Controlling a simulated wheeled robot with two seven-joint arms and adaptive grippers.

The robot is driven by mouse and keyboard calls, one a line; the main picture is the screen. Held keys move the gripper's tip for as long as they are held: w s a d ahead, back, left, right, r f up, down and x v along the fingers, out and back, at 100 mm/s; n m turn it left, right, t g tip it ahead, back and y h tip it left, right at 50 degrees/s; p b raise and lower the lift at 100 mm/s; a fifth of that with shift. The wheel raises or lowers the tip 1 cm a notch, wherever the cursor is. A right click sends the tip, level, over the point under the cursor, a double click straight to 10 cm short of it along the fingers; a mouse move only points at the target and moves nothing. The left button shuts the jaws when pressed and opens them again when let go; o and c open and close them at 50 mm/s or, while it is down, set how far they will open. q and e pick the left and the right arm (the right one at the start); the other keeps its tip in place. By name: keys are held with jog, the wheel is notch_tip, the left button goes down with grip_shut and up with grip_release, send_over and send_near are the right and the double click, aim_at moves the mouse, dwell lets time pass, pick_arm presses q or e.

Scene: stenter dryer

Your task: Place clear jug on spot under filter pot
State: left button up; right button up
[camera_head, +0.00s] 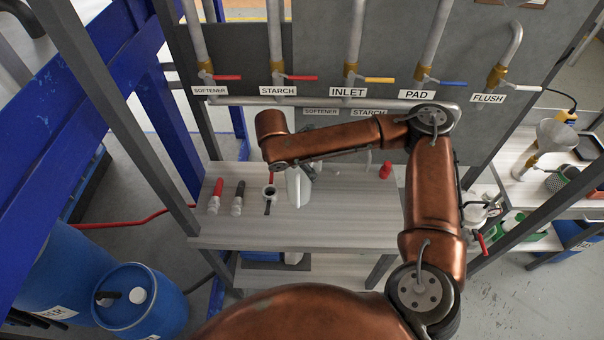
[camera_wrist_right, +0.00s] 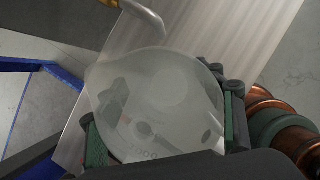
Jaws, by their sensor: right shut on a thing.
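My right gripper (camera_wrist_right: 165,128) is shut on the clear jug (camera_wrist_right: 155,95), with a green-padded finger on either side. The right wrist view looks down at the jug's round, see-through body and pale spout or handle. In the head view the jug (camera_head: 297,186) shows as a whitish shape over the grey bench, partly hidden by my right arm. I cannot tell whether it touches the bench. A grey funnel-shaped pot (camera_head: 556,136), possibly the filter pot, is held up over the right-hand bench; the spot under it is not clearly visible. My left gripper is not in view.
On the middle bench (camera_head: 330,228) stand red-topped and dark-topped bottles (camera_head: 215,196), a small pot (camera_head: 269,192) and a red cap (camera_head: 385,170). Labelled valve pipes line the back panel. Dark frame posts stand at left and right. A blue drum (camera_head: 140,305) is lower left.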

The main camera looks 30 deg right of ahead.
jog(key=shift+w+d+f, duration=0.1)
jog(key=shift+w+f, duration=0.15)
jog(key=shift+f, duration=0.8)
jog(key=shift+w+d+f, duration=0.1)
jog(key=shift+w+f, duration=0.1)
jog(key=shift+f, duration=0.85)
jog(key=o, duration=1.2)
jog(key=shift+f, duration=0.15)
